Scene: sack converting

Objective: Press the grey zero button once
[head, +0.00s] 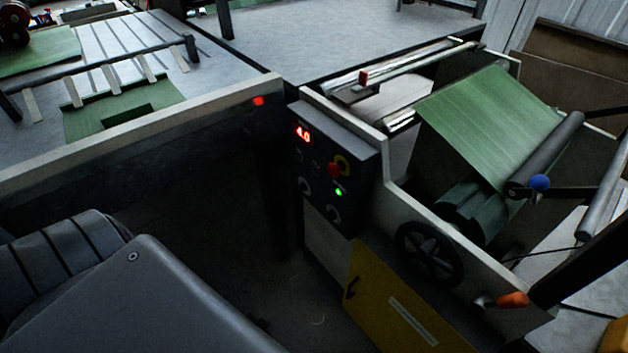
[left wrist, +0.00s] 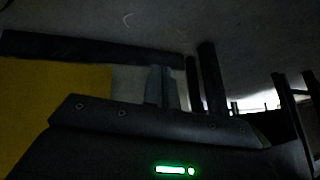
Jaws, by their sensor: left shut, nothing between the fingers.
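A dark control box (head: 350,150) is on the near end of the machine in the head view. Small dim controls sit below the display; I cannot tell which is the grey zero button. My left gripper (left wrist: 161,88) shows in the left wrist view with its fingers shut and empty, over dark floor and a yellow panel. I cannot make out its fingertips in the head view. My right gripper is not in view.
The machine carries a green sheet (head: 490,105) over rollers, a black handwheel (head: 429,252), an orange handle (head: 512,300) and a blue knob (head: 540,183). A yellow panel (head: 385,300) is below the box. A long rail (head: 140,135) crosses at left, with dark open floor beneath.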

